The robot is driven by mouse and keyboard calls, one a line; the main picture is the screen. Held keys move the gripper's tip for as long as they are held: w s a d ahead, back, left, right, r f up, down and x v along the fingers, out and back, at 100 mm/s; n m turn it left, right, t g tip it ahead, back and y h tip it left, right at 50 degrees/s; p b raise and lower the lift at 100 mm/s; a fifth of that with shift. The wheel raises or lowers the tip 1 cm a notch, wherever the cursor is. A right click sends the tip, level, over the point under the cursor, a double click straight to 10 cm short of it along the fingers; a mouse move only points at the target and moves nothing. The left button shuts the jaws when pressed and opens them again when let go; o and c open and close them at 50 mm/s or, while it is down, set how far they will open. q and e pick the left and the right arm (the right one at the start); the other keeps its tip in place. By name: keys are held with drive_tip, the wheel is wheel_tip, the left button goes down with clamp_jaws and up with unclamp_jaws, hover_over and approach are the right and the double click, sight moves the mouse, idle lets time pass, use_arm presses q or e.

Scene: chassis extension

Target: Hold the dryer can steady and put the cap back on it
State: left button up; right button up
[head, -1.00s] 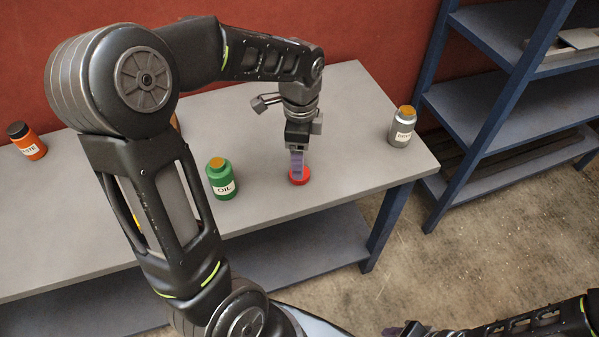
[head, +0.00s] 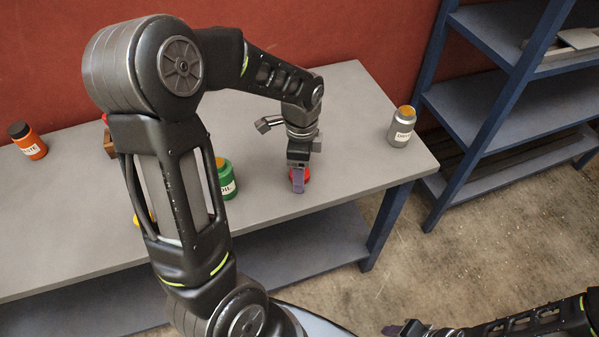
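The dryer can (head: 401,128) is grey with an orange top and stands upright near the table's right end, with no gripper at it. A round red cap-like piece (head: 307,174) lies on the table near the front edge. My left gripper (head: 298,188) points down right at this red piece, its fingers partly covering it. I cannot tell whether the fingers are open or closed on it. My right gripper (head: 404,329) is low at the bottom edge of the view, away from the table, and its finger state is unclear.
A green oil can (head: 228,180), partly behind my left arm, stands left of the red piece. An orange can (head: 28,142) with a dark cap stands far left. A blue shelf (head: 490,120) stands right.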

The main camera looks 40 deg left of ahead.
idle(0.4)
use_arm(q)
drive_tip(key=c, duration=1.4)
wheel_tip(320, 180, up, 10)
drive_tip(key=shift+r, duration=0.1)
idle(0.5)
